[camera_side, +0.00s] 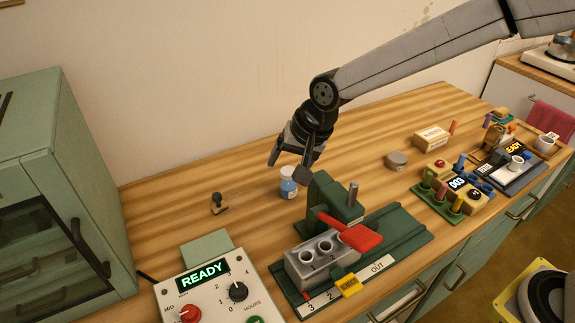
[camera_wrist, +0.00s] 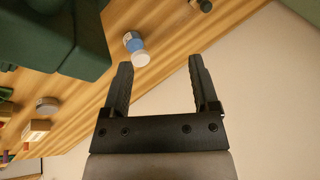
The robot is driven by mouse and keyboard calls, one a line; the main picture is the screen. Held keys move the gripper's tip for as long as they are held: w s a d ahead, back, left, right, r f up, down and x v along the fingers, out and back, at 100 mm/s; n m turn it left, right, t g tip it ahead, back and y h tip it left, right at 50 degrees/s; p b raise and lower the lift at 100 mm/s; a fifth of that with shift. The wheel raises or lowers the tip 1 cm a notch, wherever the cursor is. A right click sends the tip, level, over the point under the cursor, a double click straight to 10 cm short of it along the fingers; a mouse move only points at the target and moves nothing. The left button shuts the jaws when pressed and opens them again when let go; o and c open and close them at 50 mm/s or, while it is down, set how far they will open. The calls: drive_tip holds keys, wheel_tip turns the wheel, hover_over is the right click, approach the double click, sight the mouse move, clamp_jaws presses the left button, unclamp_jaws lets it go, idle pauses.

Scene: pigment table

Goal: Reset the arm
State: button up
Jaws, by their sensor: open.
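My gripper (camera_side: 290,162) is open and empty in the side view, held above the wooden table near the wall. In the wrist view my gripper (camera_wrist: 160,78) shows two black fingers spread apart with nothing between them. A small blue bottle with a white cap (camera_side: 288,188) stands on the table just below my gripper. The bottle also shows in the wrist view (camera_wrist: 133,42), beyond the fingers and apart from them.
A green press with a red lever (camera_side: 352,236) and a grey block with holes (camera_side: 322,260) stand at the front. A control box (camera_side: 208,290) reads READY. A green cabinet (camera_side: 50,180) is at left. A stamp (camera_side: 218,204) and grey tin (camera_side: 397,160) stand on the table.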

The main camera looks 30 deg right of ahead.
drive_tip(key=shift+n+t, duration=0.3)
drive_tip(key=shift+n, duration=0.3)
drive_tip(key=d, duration=0.4)
drive_tip(key=s+d, duration=0.1)
drive_tip(key=d, duration=0.1)
drive_tip(key=shift+r, duration=0.1)
drive_tip(key=s+d+f+n+g+h, duration=0.1)
drive_tip(key=s+d+f+n, duration=0.1)
drive_tip(key=s+d, duration=0.5)
drive_tip(key=s+d+f+n+h, duration=0.1)
drive_tip(key=s+d+f+n, duration=0.1)
drive_tip(key=s+d, duration=0.6)
drive_tip(key=shift+s+d+f+n+g+h, duration=0.3)
drive_tip(key=shift+f+g, duration=0.1)
drive_tip(key=shift+f, duration=0.5)
